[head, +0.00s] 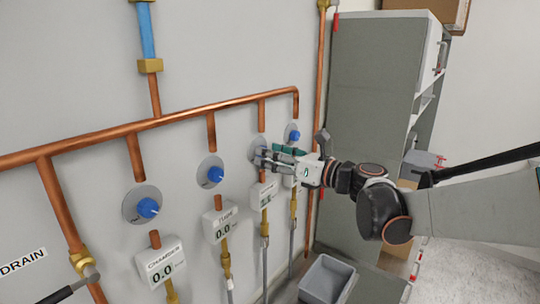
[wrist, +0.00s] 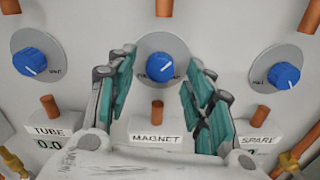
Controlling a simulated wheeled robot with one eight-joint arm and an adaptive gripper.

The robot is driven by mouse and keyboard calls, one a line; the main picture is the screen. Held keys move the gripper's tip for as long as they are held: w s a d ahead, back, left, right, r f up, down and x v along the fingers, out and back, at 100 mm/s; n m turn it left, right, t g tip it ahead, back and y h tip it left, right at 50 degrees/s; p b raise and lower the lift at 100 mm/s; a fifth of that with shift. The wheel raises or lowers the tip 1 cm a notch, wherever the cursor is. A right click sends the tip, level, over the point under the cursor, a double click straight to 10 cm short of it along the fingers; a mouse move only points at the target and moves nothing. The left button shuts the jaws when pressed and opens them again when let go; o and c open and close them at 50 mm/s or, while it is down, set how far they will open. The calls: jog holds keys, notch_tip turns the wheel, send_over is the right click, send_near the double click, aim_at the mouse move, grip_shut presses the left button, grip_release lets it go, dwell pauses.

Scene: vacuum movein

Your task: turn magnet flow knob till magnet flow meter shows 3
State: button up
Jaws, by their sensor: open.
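The magnet flow knob is a blue dial (wrist: 159,67) on a round grey plate, centred in the wrist view above a white "MAGNET" label. My gripper (wrist: 160,95) is open, with its teal-padded fingers to the left and right of the knob in that view; I cannot tell whether they touch it. In the head view my gripper (head: 265,157) is in front of the third plate, hiding that knob. The magnet flow meter (head: 264,195) is a small white box below it; its reading is too small to tell. In the wrist view its display is hidden by my gripper.
The tube knob (wrist: 30,62) is on the left and the spare knob (wrist: 284,75) on the right. The chamber knob (head: 147,208) is further left. A copper pipe (head: 180,117) runs above them. A grey cabinet (head: 368,100) stands right, with a grey bin (head: 326,278) below.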

jog(key=shift+w+a, duration=0.35)
jog(key=c, duration=1.1)
